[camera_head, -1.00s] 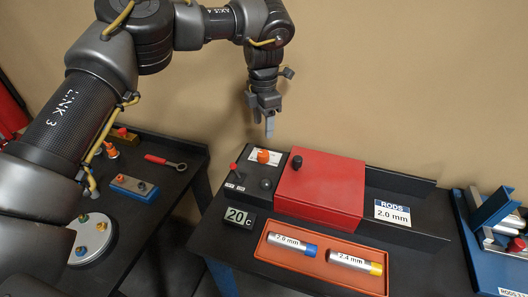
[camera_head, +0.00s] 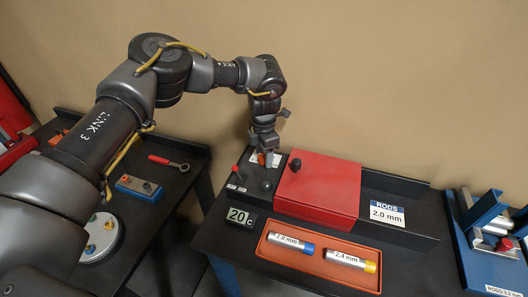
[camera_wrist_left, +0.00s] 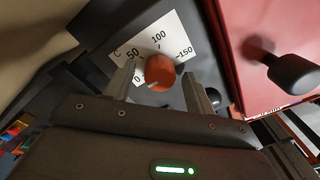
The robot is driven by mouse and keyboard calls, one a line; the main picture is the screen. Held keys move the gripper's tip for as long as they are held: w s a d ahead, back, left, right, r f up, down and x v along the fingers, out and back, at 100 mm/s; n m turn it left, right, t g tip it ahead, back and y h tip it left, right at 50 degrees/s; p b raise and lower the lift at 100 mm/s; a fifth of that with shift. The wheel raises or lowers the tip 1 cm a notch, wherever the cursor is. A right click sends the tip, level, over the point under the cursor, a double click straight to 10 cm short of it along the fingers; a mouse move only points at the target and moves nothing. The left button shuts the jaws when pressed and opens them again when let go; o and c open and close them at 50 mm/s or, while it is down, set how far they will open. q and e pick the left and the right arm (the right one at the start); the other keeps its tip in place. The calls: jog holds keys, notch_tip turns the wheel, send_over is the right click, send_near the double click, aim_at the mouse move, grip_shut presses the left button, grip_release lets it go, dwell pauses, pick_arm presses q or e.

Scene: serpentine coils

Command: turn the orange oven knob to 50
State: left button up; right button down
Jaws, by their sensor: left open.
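The orange oven knob (camera_wrist_left: 160,73) sits on a dark panel in front of a white dial label (camera_wrist_left: 157,38) marked 0, 50, 100 and 150. A pale mark shows at the knob's lower left edge, nearer the 0 side than the 50. My left gripper (camera_head: 265,155) is open, with its fingers on either side of the knob in the left wrist view; I cannot tell whether they touch it. In the head view the knob (camera_head: 262,160) is partly hidden by the fingers. The display (camera_head: 241,217) reads 20 C. My right gripper is not in view.
The red oven lid (camera_head: 325,188) with a black knob (camera_head: 295,165) is right of the panel. A red-tipped lever (camera_head: 236,170) stands close on the left. An orange tray (camera_head: 270,250) with two labelled rods lies in front. A blue fixture (camera_head: 475,240) is far right.

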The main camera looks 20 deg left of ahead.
pick_arm(q)
jog(key=c, duration=1)
jog(key=shift+m+b, duration=0.6)
jog(key=shift+m, duration=0.5)
jog(key=m, duration=0.2)
jog(key=shift+m+b, duration=0.35)
jog(key=shift+m, duration=0.05)
jog(key=m, duration=0.3)
jog(key=shift+m, duration=1.9)
